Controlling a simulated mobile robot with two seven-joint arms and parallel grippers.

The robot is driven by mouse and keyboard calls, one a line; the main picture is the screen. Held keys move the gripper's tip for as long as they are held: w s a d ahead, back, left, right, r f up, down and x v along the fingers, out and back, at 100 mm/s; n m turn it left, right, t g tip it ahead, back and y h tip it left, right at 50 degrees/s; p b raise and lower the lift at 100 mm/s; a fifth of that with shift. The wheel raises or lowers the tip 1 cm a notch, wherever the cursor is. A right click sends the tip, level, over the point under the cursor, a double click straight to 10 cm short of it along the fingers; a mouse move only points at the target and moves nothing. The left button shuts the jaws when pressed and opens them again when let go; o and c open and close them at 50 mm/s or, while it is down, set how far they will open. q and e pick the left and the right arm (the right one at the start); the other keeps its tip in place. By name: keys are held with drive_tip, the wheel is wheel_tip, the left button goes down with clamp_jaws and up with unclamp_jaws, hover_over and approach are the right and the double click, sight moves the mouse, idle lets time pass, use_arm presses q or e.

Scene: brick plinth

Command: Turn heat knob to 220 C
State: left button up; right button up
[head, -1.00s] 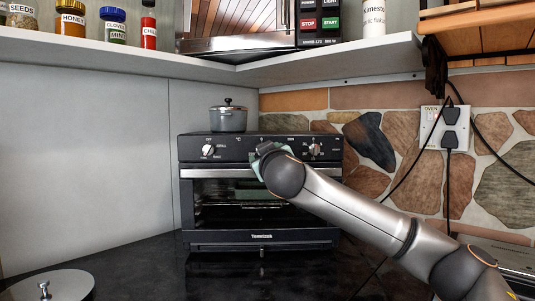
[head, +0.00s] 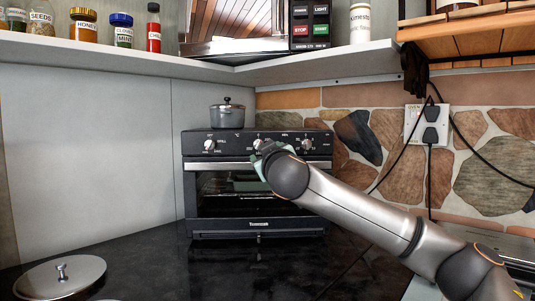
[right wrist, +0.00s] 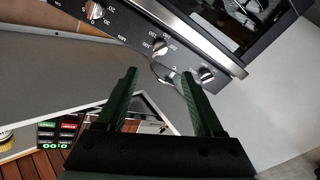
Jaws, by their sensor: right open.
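The black toaster oven (head: 190,200) stands on the dark counter with a row of knobs on its upper panel. The middle knob (head: 258,143), taken as the heat knob, shows just above my right gripper (head: 262,152) in the head view. In the right wrist view this heat knob (right wrist: 158,46) lies beyond the two green fingertips (right wrist: 158,72), roughly between them in the picture. The right gripper is open and empty. I cannot read the heat setting. The left knob (head: 209,145) and the right knob (head: 307,144) stand clear. My left gripper is not in view.
A small grey pot (head: 227,115) sits on the oven top. A shelf (head: 130,53) with jars runs above. A round metal lid (head: 60,278) lies on the counter at front left. Cables hang from the wall socket (head: 427,123) at right.

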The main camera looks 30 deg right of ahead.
drive_tip(key=a+f+n+g+y+p, duration=0.15)
drive_tip(key=a+y+p, duration=0.25)
drive_tip(key=a+y, duration=1.05)
drive_tip(key=s+a+r+m+y+p, duration=0.55)
drive_tip(key=a+r+m+y, duration=0.2)
drive_tip(key=r, duration=0.35)
drive_tip(key=w+d+r+m+t+h+p, duration=0.15)
drive_tip(key=d+m+t+h, duration=0.4)
drive_tip(key=m, duration=0.55)
drive_tip(key=d+r+m+t+h+p, duration=0.3)
drive_tip(key=d+m+h, duration=0.35)
drive_tip(key=m, duration=0.55)
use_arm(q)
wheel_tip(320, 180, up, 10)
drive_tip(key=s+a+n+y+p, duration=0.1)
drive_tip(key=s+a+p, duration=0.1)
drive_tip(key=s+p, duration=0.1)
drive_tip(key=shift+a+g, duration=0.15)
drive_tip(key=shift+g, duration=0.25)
use_arm(e)
drive_tip(key=m+g+h, duration=0.8)
drive_tip(key=m+h, duration=0.2)
drive_tip(key=m, duration=0.6)
approach(259, 144)
drive_tip(key=x, duration=0.8)
drive_tip(key=shift+w, duration=0.4)
